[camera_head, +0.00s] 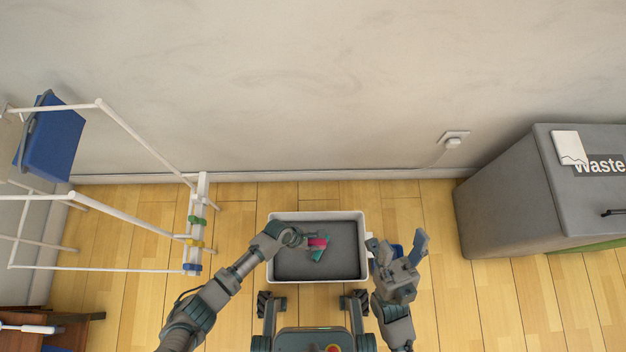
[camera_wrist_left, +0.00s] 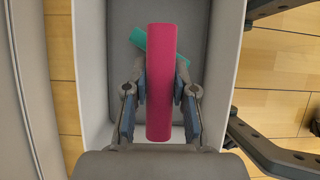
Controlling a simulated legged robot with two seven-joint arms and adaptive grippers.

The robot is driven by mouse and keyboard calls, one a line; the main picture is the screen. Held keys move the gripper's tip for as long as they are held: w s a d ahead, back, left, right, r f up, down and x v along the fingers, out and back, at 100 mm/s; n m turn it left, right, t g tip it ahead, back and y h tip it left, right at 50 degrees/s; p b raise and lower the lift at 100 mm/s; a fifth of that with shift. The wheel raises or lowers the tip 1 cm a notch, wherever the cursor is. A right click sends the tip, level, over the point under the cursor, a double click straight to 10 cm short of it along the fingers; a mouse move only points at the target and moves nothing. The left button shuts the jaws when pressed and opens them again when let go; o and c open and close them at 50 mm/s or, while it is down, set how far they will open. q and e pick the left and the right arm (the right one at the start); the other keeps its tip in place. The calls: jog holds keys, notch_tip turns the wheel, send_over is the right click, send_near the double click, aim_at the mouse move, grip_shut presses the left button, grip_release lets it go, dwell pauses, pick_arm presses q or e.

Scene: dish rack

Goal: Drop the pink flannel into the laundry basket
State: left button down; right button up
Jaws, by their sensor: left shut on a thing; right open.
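The pink flannel (camera_head: 317,242) is held by my left gripper (camera_head: 303,239) over the laundry basket, a white-rimmed box with a grey inside (camera_head: 345,262). In the left wrist view the flannel (camera_wrist_left: 161,85) is a long upright pink strip between the two fingers, with the basket's grey floor (camera_wrist_left: 207,20) behind it. A teal piece (camera_head: 318,255) shows just below the flannel, and also partly behind it in the left wrist view (camera_wrist_left: 139,38); it appears to lie in the basket. My right gripper (camera_head: 405,246) is open and empty, to the right of the basket.
A white drying rack (camera_head: 198,222) with coloured clips stands left, with a blue container (camera_head: 50,140) by it. A large grey waste bin (camera_head: 515,195) stands right. A plug socket (camera_head: 453,141) is on the wall. Wooden floor is clear on both sides of the basket.

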pick_arm(q)
jog(key=shift+r, duration=0.1)
jog(key=c, duration=1.1)
grip_release()
jog(key=shift+c, duration=0.2)
jog(key=shift+o, duration=1.4)
jog(key=shift+d, duration=0.2)
jog(key=v, duration=1.2)
jog(key=shift+d, duration=0.1)
